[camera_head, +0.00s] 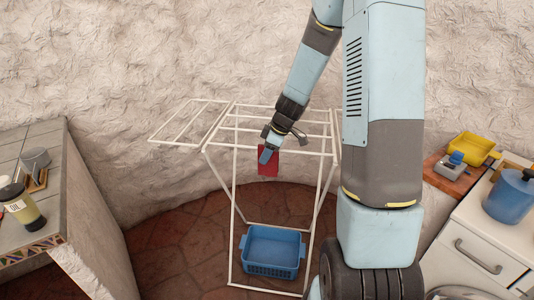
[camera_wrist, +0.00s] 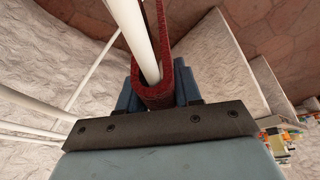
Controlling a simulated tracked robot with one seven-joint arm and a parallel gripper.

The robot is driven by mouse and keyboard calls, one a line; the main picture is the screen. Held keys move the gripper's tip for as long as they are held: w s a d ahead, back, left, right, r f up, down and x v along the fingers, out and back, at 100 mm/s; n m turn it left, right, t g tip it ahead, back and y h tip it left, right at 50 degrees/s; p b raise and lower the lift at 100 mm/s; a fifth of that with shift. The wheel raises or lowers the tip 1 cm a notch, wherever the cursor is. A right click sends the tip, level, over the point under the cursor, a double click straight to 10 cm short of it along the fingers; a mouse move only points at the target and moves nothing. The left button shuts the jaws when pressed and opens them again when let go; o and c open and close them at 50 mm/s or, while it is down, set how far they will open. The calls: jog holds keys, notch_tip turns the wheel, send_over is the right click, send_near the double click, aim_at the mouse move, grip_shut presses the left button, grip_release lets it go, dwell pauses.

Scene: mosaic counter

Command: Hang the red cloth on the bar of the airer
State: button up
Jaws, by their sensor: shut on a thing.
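The red cloth (camera_head: 268,168) hangs from my gripper (camera_head: 267,153) at the front of the white airer (camera_head: 232,250), level with its top bars. In the wrist view my gripper (camera_wrist: 155,85) has its blue fingers on either side of the folded cloth (camera_wrist: 156,98), shut on it. The cloth makes a U-shaped fold, and a white airer bar (camera_wrist: 136,32) runs into the hollow of that fold. Whether the cloth's weight rests on the bar cannot be told. My fingers partly hide the cloth in the head view.
A blue basket (camera_head: 273,250) sits low inside the airer's frame. A tiled counter (camera_head: 88,200) stands at left with a jar (camera_head: 20,208). The rough wall is close behind.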

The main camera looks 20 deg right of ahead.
jog(key=o, duration=1.1)
jog(key=shift+o, duration=0.2)
jog(key=v, duration=1.3)
jog(key=shift+d+r, duration=0.2)
jog(key=shift+r, duration=0.15)
jog(key=s+a+r+m+t+h, duration=0.1)
jog(key=s+r+m, duration=0.5)
jog(key=s, duration=0.7)
jog(key=s+a+r+m+t+h, duration=0.2)
jog(key=s+r+m, duration=0.4)
jog(key=s, duration=0.7)
jog(key=shift+s+a+r+m+t+h, duration=0.3)
jog(key=shift+a+r+h, duration=0.15)
jog(key=shift+r, duration=0.95)
